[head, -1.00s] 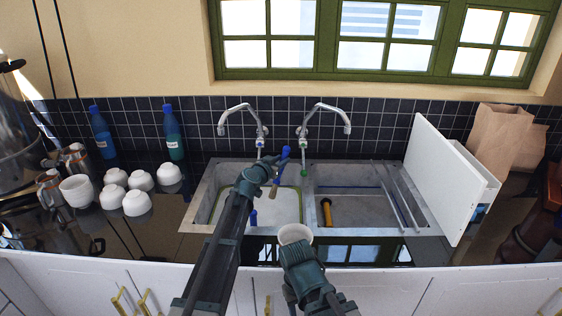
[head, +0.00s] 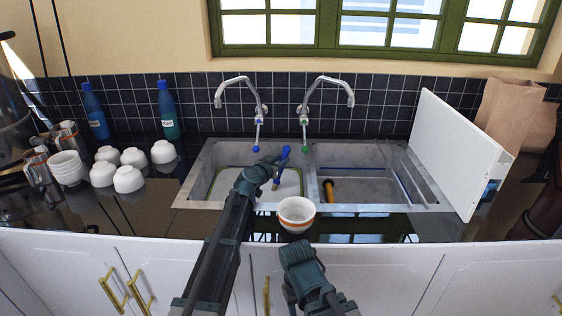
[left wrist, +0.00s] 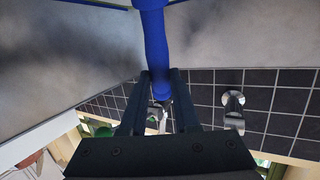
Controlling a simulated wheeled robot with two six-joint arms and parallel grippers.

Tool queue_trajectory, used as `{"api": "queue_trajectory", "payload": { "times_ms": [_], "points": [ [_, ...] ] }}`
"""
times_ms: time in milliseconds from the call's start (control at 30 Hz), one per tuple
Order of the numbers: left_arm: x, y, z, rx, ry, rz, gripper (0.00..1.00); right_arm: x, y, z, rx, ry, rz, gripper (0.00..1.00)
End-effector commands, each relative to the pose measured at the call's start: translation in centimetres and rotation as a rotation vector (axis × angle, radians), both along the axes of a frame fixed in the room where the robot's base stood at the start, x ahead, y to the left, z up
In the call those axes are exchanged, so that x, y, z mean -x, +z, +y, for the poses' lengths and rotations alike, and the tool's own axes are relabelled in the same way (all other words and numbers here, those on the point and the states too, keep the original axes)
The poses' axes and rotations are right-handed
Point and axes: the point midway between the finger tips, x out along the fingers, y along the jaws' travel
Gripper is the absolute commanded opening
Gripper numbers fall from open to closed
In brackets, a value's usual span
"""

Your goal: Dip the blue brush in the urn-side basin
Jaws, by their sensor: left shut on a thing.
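My left gripper (head: 272,163) is shut on the blue brush (head: 284,153), also seen in the left wrist view (left wrist: 154,40). In the head view it is over the left basin (head: 205,182), the one on the urn's side.
The metal urn (head: 12,110) stands at far left, near bowls (head: 130,179), mugs and two blue-capped bottles (head: 168,112). The right basin (head: 365,187) holds a yellow-and-black item (head: 328,191). Taps (head: 257,110) rise behind. A white board (head: 445,150) and paper bags (head: 510,115) stand right.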

Motion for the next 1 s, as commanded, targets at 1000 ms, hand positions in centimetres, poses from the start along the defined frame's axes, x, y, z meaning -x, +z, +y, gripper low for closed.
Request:
{"api": "queue_trajectory", "payload": {
  "times_ms": [1000],
  "points": [
    [0.0,0.1,-1.0,0.000,0.000,0.000,0.00,0.0,0.1,0.0,0.000,0.000,0.000,0.50]
  ]
}}
